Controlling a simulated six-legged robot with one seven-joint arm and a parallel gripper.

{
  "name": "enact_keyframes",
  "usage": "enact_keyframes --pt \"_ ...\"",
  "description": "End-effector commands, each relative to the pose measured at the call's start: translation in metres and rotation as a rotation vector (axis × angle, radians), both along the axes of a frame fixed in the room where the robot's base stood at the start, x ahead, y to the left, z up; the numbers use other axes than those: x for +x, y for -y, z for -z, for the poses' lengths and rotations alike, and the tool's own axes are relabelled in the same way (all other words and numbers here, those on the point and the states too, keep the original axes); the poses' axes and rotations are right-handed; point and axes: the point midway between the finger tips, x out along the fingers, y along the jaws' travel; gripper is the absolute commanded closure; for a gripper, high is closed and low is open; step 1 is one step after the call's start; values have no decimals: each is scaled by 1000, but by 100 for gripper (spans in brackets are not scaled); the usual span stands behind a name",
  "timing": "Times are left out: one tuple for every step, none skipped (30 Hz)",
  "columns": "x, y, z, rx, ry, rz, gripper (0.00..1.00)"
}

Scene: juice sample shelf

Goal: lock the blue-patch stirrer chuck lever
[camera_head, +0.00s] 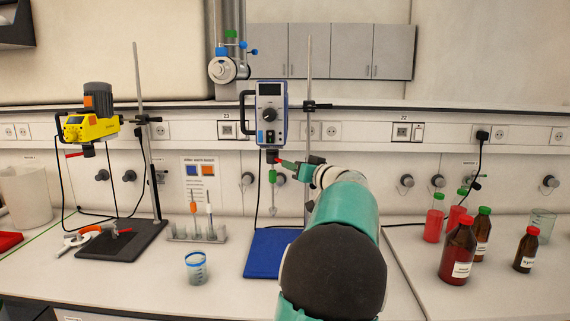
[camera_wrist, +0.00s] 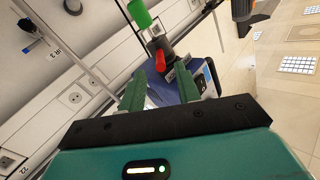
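The blue-patch stirrer (camera_head: 271,112) is the blue and grey overhead unit with a dial, mounted on a rod. It also shows tilted in the wrist view (camera_wrist: 206,78). Its dark chuck (camera_head: 271,153) is underneath, with a small red lever (camera_wrist: 159,61) at its side. A shaft with a green sleeve (camera_head: 272,176) hangs below the chuck. My gripper (camera_head: 284,165) is beside the chuck, to its right in the head view. In the wrist view my two green fingers (camera_wrist: 159,88) are apart, with the lever just beyond and between the tips. I cannot tell whether they touch it.
A yellow stirrer (camera_head: 92,126) with an orange patch stands at left. A stirrer rack (camera_head: 196,236) and a cup (camera_head: 196,268) are on the bench. The blue base (camera_head: 266,254) lies below the stirrer. Bottles (camera_head: 458,250) stand at right. The support rod (camera_head: 308,130) is close to my gripper.

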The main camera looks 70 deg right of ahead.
Motion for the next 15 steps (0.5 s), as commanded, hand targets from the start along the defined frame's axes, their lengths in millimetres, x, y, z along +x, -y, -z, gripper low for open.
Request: enact_keyframes --pt "-10 -7 0 0 -2 3 67" --pt "-16 -10 -1 0 -1 3 67" --pt "-23 -15 0 0 0 3 67" --pt "-29 -19 0 0 0 3 67" --pt "-34 -22 -1 -1 0 3 67" --pt "-39 -26 0 0 0 2 67" --pt "-44 -29 0 -1 1 3 67" --pt "-47 -31 -1 -1 0 1 67" --pt "-51 -34 0 0 1 1 67" --pt "-54 -36 0 0 1 1 67" --pt "-56 -37 0 0 1 1 67" --pt "-58 -39 0 -1 1 0 67" --pt "-60 -40 0 -1 1 -1 67" --pt "-60 -40 0 -1 1 -1 67" --pt "-61 -41 0 -1 2 0 67"
